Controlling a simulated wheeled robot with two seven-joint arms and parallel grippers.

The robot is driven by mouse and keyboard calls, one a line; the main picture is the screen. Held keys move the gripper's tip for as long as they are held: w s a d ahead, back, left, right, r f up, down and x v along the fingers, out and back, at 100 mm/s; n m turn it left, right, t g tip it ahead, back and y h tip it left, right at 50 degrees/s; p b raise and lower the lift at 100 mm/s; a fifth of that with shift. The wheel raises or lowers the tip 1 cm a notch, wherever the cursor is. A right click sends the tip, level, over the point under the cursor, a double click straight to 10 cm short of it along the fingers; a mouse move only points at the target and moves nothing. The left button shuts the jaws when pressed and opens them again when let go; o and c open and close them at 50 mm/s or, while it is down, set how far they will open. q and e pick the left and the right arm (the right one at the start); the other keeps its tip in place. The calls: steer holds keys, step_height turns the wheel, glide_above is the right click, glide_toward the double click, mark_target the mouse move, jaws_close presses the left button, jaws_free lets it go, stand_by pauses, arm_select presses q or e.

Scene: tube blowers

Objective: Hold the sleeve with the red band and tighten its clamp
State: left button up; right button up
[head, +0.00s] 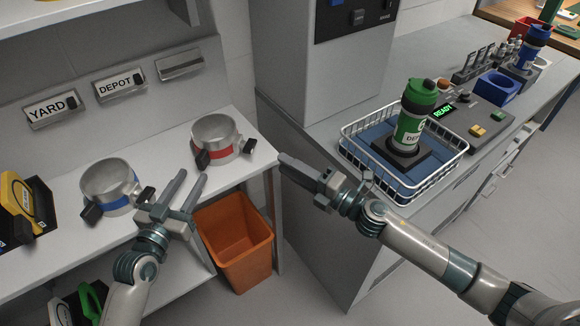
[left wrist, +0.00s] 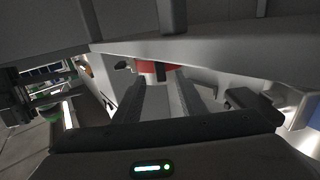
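The sleeve with the red band (head: 222,153) is an open metal ring standing upright on the white shelf near its right end. Dark clamp parts stick out at its left front and right side. It also shows, partly hidden, in the left wrist view (left wrist: 158,72). My left gripper (head: 188,189) is open and empty, in front of and a little left of that sleeve, not touching it. Its two fingers also show in the left wrist view. My right gripper (head: 285,172) is to the right of the sleeve, past the shelf's end; I cannot tell its finger gap.
A blue-banded sleeve (head: 113,194) stands left on the shelf (head: 155,155). An orange bin (head: 236,236) is below. A green bottle (head: 412,117) stands in a wire basket (head: 443,167) on the right counter. YARD (head: 52,109) and DEPOT (head: 119,85) plates are on the wall.

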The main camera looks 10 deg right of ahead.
arm_select(q)
steer(key=v, duration=0.6)
steer(key=shift+s+a, duration=0.1)
steer(key=shift+s, duration=0.1)
stand_by(0.4)
